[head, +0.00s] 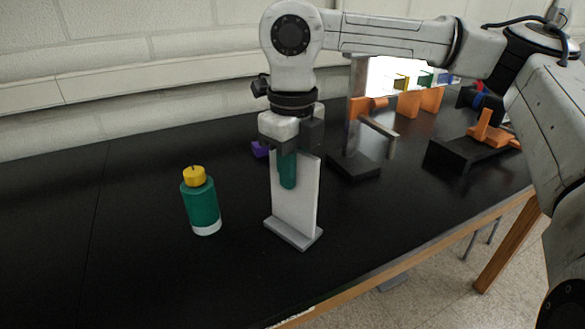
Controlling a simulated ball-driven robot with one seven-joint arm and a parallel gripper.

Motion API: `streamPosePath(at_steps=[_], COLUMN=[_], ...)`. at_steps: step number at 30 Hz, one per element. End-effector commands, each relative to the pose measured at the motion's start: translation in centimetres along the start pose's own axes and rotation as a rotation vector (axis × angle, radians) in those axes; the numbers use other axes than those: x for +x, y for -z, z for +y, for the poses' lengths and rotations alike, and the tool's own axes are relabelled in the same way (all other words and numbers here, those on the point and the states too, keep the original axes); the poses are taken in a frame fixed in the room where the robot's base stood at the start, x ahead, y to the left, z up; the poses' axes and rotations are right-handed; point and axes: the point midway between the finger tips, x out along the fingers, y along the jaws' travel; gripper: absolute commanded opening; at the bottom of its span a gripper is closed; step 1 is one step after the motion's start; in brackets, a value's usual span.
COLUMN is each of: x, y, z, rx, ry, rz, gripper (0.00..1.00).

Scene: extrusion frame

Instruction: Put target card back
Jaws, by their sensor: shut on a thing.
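The target card (309,185) is a white upright panel on a flat grey foot (293,234), near the middle of the head view. A green upright grip (287,170) shows on its near face. My gripper (288,150) points down from above and is shut on the top of this green grip. The gripper hides the top of the card and of the grip. The foot appears at or close to the black table top; I cannot tell whether it touches.
A green bottle (202,205) with a yellow cap stands left of the card on the black table (130,270). A metal post on a dark base (355,168) stands close behind right. Orange fixtures (488,131) are farther right. The table's left side is clear.

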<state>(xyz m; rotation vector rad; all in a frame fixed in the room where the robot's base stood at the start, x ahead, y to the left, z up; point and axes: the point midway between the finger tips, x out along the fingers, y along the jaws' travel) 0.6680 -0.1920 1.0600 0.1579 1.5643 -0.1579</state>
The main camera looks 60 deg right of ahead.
Motion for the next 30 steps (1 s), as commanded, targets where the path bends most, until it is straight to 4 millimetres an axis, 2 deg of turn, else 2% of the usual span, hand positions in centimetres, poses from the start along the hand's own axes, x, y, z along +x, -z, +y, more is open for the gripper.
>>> streamPosePath(at_steps=[1, 9, 20, 23, 30], x=[0.2, 0.1, -0.6, -2.0, -7.1], y=[0.0, 0.0, 0.0, 0.0, -0.1], z=[0.0, 0.0, 0.0, -0.1, -0.1], rx=[0.0, 0.0, 0.0, 0.001, 0.002], ry=[0.0, 0.0, 0.0, 0.002, 0.002], rz=[0.0, 0.0, 0.0, -0.001, -0.002], gripper=[0.16, 0.4, 0.4, 0.4, 0.4])
